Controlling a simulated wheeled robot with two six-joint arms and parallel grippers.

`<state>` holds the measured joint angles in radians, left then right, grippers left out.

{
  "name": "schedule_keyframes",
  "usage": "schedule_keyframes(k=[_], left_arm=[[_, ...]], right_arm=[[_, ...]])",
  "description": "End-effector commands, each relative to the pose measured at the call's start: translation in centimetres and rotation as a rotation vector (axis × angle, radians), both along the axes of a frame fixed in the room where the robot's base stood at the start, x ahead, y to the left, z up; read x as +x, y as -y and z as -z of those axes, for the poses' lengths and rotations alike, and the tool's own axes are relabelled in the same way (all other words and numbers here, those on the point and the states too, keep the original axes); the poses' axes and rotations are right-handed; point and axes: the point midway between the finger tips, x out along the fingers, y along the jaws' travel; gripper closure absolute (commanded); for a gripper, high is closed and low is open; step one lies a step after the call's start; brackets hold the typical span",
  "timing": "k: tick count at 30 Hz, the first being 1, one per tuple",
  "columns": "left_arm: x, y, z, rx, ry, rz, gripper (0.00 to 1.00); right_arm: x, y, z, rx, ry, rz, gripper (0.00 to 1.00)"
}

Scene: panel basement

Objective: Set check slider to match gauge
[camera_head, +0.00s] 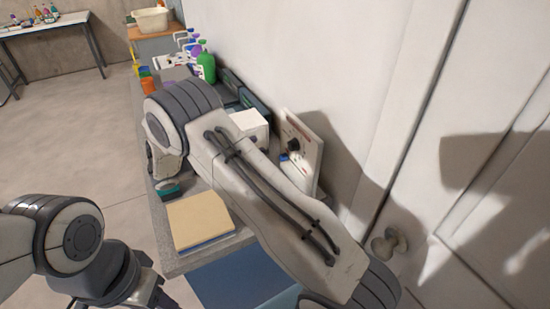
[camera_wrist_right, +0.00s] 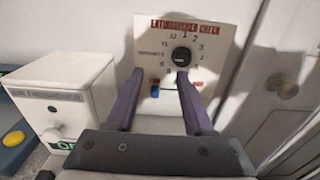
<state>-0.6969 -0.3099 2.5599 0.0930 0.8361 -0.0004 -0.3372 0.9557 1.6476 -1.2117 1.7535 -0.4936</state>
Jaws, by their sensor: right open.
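A white panel headed "EXTINGUISHER CHECK" (camera_wrist_right: 218,50) stands upright in the right wrist view; it also shows in the head view (camera_head: 311,150). It carries a round black dial or knob (camera_wrist_right: 181,57) ringed by numbers. Below is a dark horizontal slot (camera_wrist_right: 178,89) with small red marks at both ends and a blue piece at its left end, perhaps the slider handle. The gauge reading is too small to tell. My right gripper (camera_wrist_right: 160,72) is open and empty, its purple fingers pointing at the panel. My left arm's end is at the head view's lower left; its jaws are unclear.
A white box (camera_wrist_right: 65,95) stands left of the panel, with a yellow button (camera_wrist_right: 13,138) further left. A yellow pad (camera_head: 199,220) lies on the grey counter. Bottles, including a green one (camera_head: 206,67), stand at the far end. A door knob (camera_head: 389,243) is at right.

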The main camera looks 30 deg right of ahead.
Motion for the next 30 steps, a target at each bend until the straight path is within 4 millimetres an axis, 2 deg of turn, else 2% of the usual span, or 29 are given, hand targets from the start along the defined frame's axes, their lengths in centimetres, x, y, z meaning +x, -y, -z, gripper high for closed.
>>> schedule_keyframes(k=[5,15,17,22,30], left_arm=[[0.0,0.0,-0.2,0.000,0.000,0.000,0.50],[0.0,0.0,-1.1,0.000,0.000,0.000,0.50],[0.0,0.0,-1.8,0.000,0.000,0.000,0.50],[0.0,0.0,-2.8,0.000,0.000,0.000,0.50],[0.0,0.0,-3.5,0.000,0.000,0.000,0.50]], right_arm=[[0.4,0.2,1.3,-0.026,-0.015,-0.007,0.47],[0.3,0.2,8.3,-0.023,-0.014,-0.006,0.47],[0.2,1.7,7.7,-0.022,-0.010,-0.001,0.47],[0.0,5.0,7.8,-0.022,-0.010,-0.002,0.47],[-0.1,7.5,8.0,-0.021,-0.009,-0.005,0.47]])
